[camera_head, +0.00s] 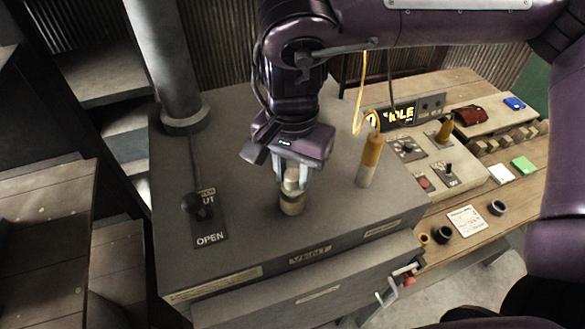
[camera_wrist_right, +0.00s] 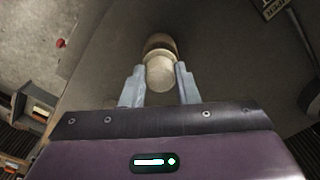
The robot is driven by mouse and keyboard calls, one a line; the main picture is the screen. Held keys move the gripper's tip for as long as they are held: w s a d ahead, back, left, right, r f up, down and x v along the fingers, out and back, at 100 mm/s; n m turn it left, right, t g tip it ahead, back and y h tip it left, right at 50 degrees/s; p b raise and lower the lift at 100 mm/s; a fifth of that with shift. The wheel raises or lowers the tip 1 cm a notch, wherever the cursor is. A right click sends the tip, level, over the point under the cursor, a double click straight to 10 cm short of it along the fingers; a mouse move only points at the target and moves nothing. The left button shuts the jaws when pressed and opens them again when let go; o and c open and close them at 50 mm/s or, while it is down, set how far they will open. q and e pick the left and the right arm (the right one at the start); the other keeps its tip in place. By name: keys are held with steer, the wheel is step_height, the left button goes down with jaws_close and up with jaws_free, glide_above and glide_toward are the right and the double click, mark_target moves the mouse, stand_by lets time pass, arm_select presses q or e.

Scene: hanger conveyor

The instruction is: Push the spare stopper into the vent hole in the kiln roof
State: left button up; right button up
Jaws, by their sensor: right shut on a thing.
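The stopper (camera_head: 291,206), pale at the top with a brownish lower part, is upright between the fingers of my right gripper (camera_head: 292,183). The gripper is shut on it and points down at the kiln roof (camera_head: 250,125). In the right wrist view the stopper's pale round end (camera_wrist_right: 160,73) shows between the two fingertips (camera_wrist_right: 159,87), with its brown part beyond. The stopper is at or very near the roof; I cannot tell how deep it sits. No open vent hole shows. A VENT label (camera_head: 310,255) is on the roof's front edge. My left gripper is not in view.
A tan-and-white rod (camera_head: 370,160) with a yellow cord stands on the roof, right of the gripper. A flue pipe (camera_head: 172,65) and a lever (camera_head: 199,207) marked OPEN are at the left. A control box (camera_head: 440,165) and a wooden bench (camera_head: 480,235) are at the right.

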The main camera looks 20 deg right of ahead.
mark_target(293, 175)
steer(key=shift+f+b, duration=0.45)
steer(key=shift+f, duration=0.4)
stand_by(0.4)
steer(key=o, duration=0.8)
steer(key=o, duration=0.5)
step_height(293, 175, up, 8)
steer(key=shift+f, duration=0.1)
stand_by(0.4)
